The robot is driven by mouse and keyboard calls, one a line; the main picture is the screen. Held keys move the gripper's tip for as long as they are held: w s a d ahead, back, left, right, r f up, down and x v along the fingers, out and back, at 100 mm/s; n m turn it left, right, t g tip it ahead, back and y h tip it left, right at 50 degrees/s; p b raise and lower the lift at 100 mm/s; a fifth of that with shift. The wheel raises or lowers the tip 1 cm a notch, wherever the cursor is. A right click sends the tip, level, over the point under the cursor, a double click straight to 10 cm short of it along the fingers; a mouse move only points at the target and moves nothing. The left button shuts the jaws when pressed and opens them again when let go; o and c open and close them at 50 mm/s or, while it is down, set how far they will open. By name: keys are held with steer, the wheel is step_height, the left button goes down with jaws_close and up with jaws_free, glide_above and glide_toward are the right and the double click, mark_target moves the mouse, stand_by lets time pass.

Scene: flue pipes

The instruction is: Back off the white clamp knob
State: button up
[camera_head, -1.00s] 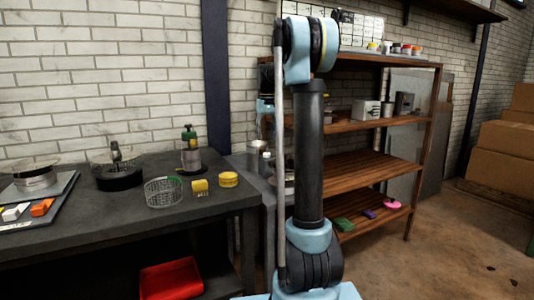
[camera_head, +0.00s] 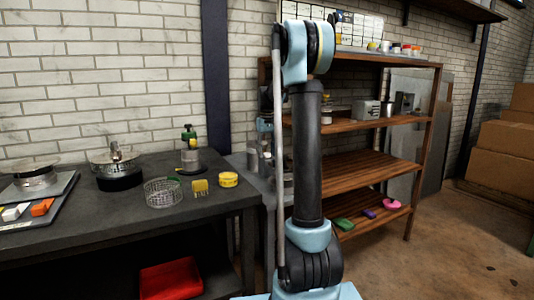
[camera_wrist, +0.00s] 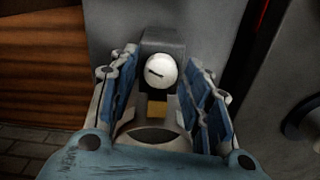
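The white clamp knob (camera_wrist: 159,71) is a round white disc with a dark slot mark on its face, seen in the wrist view. It sits on a dark block-like clamp (camera_wrist: 163,40) against a grey surface. My gripper (camera_wrist: 160,75) is open, with its blue-padded fingers on the left and right of the knob. A gap shows between the knob and each finger. In the head view my arm hides the gripper and the knob.
A wooden shelf (camera_head: 365,170) stands behind my arm. A red bin (camera_head: 170,278) is below the bench. Open floor lies at right.

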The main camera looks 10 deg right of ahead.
steer(key=c, duration=0.7)
steer(key=n, duration=0.4)
steer(key=shift+n, duration=0.4)
steer(key=o, duration=1.1)
